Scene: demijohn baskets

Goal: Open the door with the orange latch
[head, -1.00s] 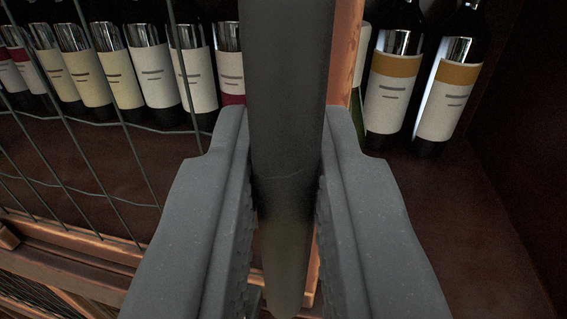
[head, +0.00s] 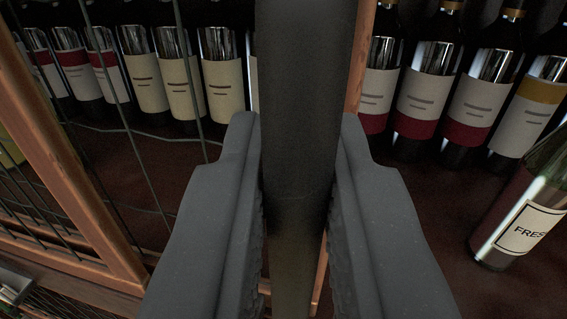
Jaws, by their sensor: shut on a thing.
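My gripper (head: 303,190) is shut on a dark upright bar handle (head: 305,70), with one finger on each side of it. Behind the handle is the wooden edge (head: 366,40) of a door. Its wire mesh (head: 135,130) spreads to the left, up to another wooden frame piece (head: 75,165). To the right of the door edge, the shelf shows with no mesh in front. No orange latch can be made out; the handle and fingers hide part of the door edge.
Rows of wine bottles stand on the dark shelf, behind the mesh and in the open part (head: 425,95). A bottle labelled "FRES" (head: 525,210) stands nearer at the right. Bare shelf (head: 430,215) lies between it and my gripper.

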